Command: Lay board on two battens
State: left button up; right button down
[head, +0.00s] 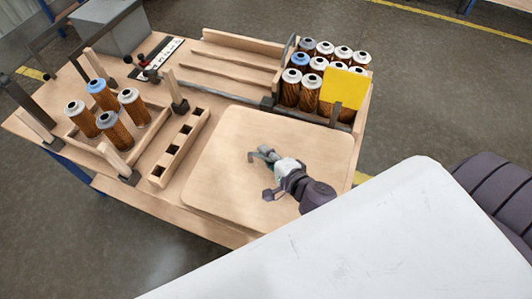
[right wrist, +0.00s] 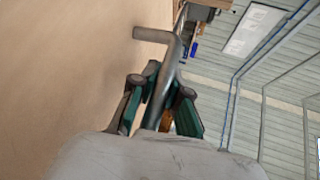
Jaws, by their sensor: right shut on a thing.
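The board (head: 225,165) is a pale wooden plate with rounded corners over the front right of the bench. I cannot tell whether it touches the bench top. My right gripper (head: 268,175) is over its middle, shut on a grey bent handle (head: 263,155). In the right wrist view the handle (right wrist: 170,60) runs between the teal fingers (right wrist: 163,110), and the board's face (right wrist: 60,70) fills the left side. Two thin wooden strips, apparently the battens (head: 235,59) (head: 222,76), lie bare behind the board. My left gripper is not in view.
A crate of filter cartridges with a yellow card (head: 344,88) stands behind the board's right side. More cartridges (head: 105,90) stand in a wooden frame at left. A slotted wooden block (head: 181,147) is just left of the board. A grey box (head: 110,27) is at the back.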

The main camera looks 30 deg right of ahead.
jog(key=shift+s+a+r+p, duration=0.1)
jog(key=shift+a+r+p, duration=0.15)
jog(key=shift+p, duration=0.35)
dwell(1.3)
jog(key=shift+f, duration=0.25)
dwell(0.5)
jog(key=shift+f+b, duration=0.35)
jog(key=shift+f, duration=0.25)
jog(key=c, duration=1.1)
grip_release()
jog(key=shift+f, duration=0.1)
jog(key=v, duration=1.2)
jog(key=shift+a, duration=0.1)
